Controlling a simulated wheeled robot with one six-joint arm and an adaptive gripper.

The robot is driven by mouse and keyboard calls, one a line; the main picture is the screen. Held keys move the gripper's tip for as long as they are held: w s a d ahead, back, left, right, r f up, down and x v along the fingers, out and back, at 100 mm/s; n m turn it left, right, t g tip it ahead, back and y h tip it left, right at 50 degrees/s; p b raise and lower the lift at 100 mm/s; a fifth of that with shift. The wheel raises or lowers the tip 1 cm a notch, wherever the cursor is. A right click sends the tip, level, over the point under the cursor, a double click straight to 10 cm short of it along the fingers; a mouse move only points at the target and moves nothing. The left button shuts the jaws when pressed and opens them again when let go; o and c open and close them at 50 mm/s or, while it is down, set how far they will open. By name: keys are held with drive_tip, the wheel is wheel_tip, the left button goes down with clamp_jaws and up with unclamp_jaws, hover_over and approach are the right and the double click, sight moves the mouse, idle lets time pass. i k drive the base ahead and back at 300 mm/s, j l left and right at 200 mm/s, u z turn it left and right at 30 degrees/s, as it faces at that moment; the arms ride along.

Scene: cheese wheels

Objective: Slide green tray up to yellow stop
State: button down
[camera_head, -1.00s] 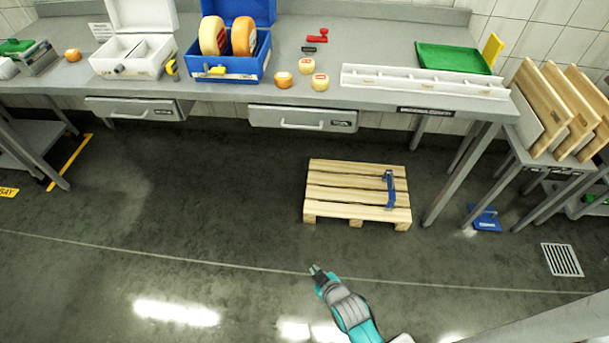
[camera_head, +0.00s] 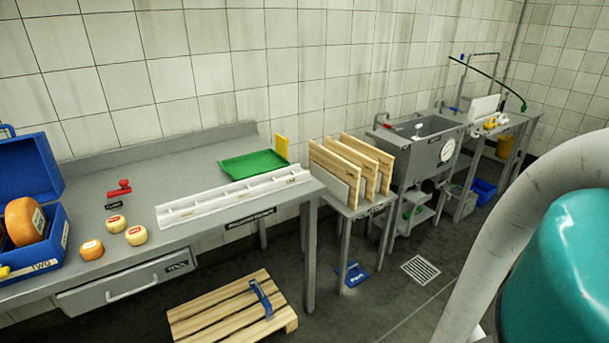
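The green tray (camera_head: 254,164) lies flat on the grey table, near its right end and towards the back wall. The yellow stop (camera_head: 282,147) stands upright at the tray's right side, close to the table's right edge. A narrow gap seems to lie between tray and stop, but I cannot tell its width. My gripper is out of view; only a teal and grey part of my arm fills the lower right.
A long white rack (camera_head: 232,197) lies along the table's front edge, before the tray. Small cheeses (camera_head: 136,235), a red-handled tool (camera_head: 119,188) and a blue box (camera_head: 60,240) are to the left. Wooden boards (camera_head: 352,165) stand right of the table. A pallet (camera_head: 225,312) lies on the floor.

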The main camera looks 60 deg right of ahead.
sight(246, 166)
drive_tip(key=l+z, duration=0.45)
drive_tip(key=z, duration=0.25)
drive_tip(key=i+l+z, duration=0.15)
drive_tip(key=z, duration=0.25)
